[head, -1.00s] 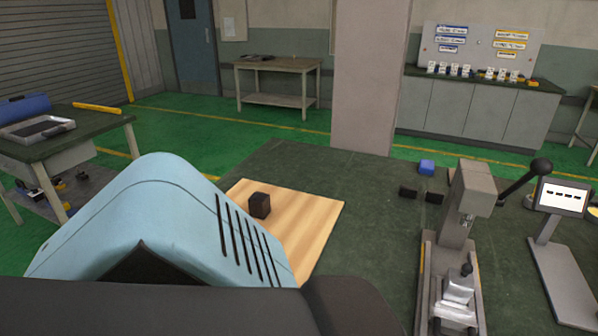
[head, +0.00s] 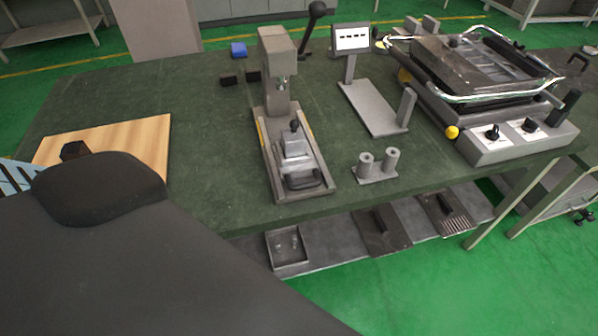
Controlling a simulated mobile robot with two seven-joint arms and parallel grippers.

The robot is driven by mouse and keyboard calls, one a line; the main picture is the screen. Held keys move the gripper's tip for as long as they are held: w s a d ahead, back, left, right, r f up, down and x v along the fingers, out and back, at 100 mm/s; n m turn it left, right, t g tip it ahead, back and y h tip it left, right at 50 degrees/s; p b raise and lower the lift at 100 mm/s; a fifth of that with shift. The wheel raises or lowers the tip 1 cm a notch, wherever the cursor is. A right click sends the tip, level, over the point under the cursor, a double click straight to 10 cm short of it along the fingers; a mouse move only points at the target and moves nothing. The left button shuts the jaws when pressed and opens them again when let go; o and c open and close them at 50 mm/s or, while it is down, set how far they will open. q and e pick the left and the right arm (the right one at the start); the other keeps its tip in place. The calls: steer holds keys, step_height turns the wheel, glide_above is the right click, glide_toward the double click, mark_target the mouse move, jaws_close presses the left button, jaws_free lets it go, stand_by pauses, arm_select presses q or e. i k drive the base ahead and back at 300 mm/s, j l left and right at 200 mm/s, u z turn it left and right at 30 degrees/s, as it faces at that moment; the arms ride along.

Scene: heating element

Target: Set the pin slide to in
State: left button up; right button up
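A grey bench press (head: 277,75) stands upright on the dark green bench. On its base is a small metal slide (head: 293,150) with a dark knob on top and a dark handle loop (head: 303,180) at the front end. I take this for the pin slide; whether it is in or out I cannot tell. The press has a dark ball-ended lever (head: 313,28) raised at its right. Neither of my grippers can be made out. A large dark shape fills the lower left foreground and hides part of the bench there.
A wooden board (head: 140,140) bears a dark block (head: 75,150). Right of the press are a display stand (head: 352,40), a two-post grey holder (head: 377,165) and a large chrome-railed machine (head: 480,75).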

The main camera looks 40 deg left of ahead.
mark_target(297, 167)
steer(key=i+l, duration=0.15)
steer(key=l, duration=0.15)
steer(key=i+l+u, duration=0.1)
steer(key=l, duration=0.2)
steer(key=i+l, duration=0.15)
steer(key=l, duration=0.15)
steer(key=u, duration=1.55)
